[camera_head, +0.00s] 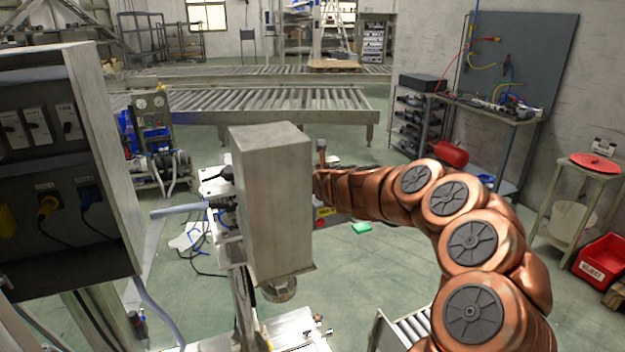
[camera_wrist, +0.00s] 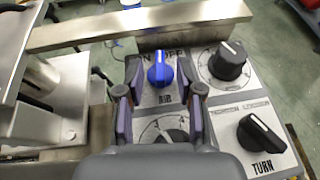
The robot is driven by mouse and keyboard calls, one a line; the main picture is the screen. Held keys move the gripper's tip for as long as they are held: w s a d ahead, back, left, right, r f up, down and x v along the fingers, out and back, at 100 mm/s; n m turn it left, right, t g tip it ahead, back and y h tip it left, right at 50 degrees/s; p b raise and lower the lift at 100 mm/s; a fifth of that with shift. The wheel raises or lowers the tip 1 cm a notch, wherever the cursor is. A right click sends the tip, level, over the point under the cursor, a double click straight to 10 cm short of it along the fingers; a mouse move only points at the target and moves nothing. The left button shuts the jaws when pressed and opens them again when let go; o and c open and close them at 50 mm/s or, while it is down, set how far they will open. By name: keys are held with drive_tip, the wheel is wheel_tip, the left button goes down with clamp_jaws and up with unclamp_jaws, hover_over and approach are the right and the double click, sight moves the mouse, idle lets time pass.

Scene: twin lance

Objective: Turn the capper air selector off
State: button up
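The capper air selector is a blue knob (camera_wrist: 160,72) on a grey panel, with the label AIR below it and ON/OFF lettering, partly covered, above it. Its white pointer line points roughly up in the wrist view, toward the lettering; I cannot tell its exact setting. My gripper (camera_wrist: 159,93) is open, with one finger to the left and one to the right of the knob's lower side. The fingers look apart from the knob. In the head view the grey box hides my gripper and the selector.
Black knobs sit close by on the panel: one upper right (camera_wrist: 227,61), one marked TURN (camera_wrist: 262,134), and one partly hidden below (camera_wrist: 165,130). A metal bar (camera_wrist: 140,23) runs behind the panel. A tall grey box (camera_head: 272,200) stands before my arm in the head view.

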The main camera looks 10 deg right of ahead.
drive_tip(key=v, duration=1.2)
idle(0.5)
